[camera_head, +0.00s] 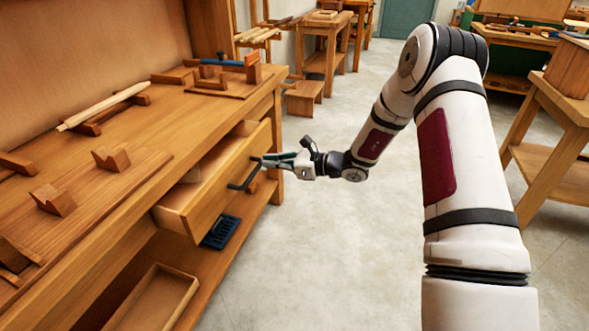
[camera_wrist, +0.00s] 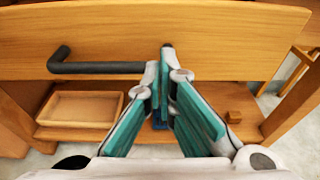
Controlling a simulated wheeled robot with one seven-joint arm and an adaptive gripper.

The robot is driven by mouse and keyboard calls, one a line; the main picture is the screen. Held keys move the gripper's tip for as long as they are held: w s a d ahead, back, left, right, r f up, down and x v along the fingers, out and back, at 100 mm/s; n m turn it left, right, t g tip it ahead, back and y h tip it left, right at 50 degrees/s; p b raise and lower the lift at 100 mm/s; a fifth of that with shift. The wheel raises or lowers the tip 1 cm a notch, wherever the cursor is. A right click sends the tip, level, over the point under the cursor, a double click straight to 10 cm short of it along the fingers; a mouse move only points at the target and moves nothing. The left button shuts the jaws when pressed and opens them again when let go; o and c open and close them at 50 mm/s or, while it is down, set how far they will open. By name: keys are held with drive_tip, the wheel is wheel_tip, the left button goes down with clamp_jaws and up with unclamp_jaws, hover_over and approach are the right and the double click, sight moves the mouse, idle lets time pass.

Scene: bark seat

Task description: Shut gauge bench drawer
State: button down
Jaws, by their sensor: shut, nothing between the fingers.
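The bench drawer (camera_head: 222,185) stands pulled out from the wooden workbench (camera_head: 130,190) on the left, with a gap showing behind its front. Its dark bar handle (camera_head: 244,176) is on the front face; in the wrist view the handle (camera_wrist: 95,66) runs across the drawer front (camera_wrist: 200,35). My gripper (camera_head: 262,161) is at the far end of the handle. In the wrist view my gripper's teal fingers (camera_wrist: 163,85) are closed together with nothing held, at the handle's right end. Whether they touch the handle or drawer front I cannot tell.
A lower shelf holds a wooden tray (camera_head: 153,298) and a blue slotted item (camera_head: 221,232) below the drawer. Wooden blocks and a long stick (camera_head: 103,105) lie on the bench top. A small stool (camera_head: 304,98) stands behind. The floor (camera_head: 320,240) right of the bench is clear.

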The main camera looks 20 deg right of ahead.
sight(249, 157)
drive_tip(key=x, duration=0.3)
drive_tip(key=r+x, duration=0.1)
drive_tip(key=x, duration=0.2)
drive_tip(key=b+x, duration=0.1)
drive_tip(key=x, duration=0.2)
drive_tip(key=shift+w+a+r, duration=0.1)
drive_tip(key=shift+a+r, duration=0.05)
drive_tip(key=shift+r, duration=0.15)
drive_tip(key=shift+w+a+r, duration=0.1)
drive_tip(key=shift+w+a, duration=0.2)
drive_tip(key=shift+a, duration=0.1)
